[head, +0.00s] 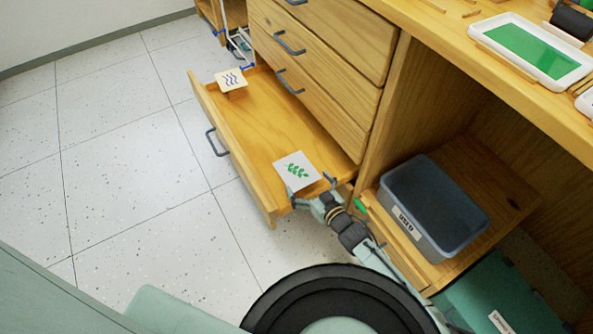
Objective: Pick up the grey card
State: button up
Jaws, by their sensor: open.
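A light grey card (295,164) with a green leaf print lies in the near end of an open wooden drawer (262,118). My gripper (311,190) is open at the drawer's near end. Its two fingertips are apart, by the card's near edge, one toward each side of it. I cannot tell whether they touch the card. Nothing shows between the fingers except the card's edge region.
A cream piece with dark wavy lines (231,78) sits at the drawer's far end. A grey-blue bin (408,213) with a label stands on the shelf at right. A green-filled white tray (529,50) is on the worktop. Closed drawers rise above the open one; floor at left is clear.

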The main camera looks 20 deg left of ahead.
aim_at(297, 171)
jog(key=x, duration=0.4)
jog(key=shift+a+r, duration=0.15)
jog(key=shift+c, duration=0.4)
jog(key=c, duration=0.5)
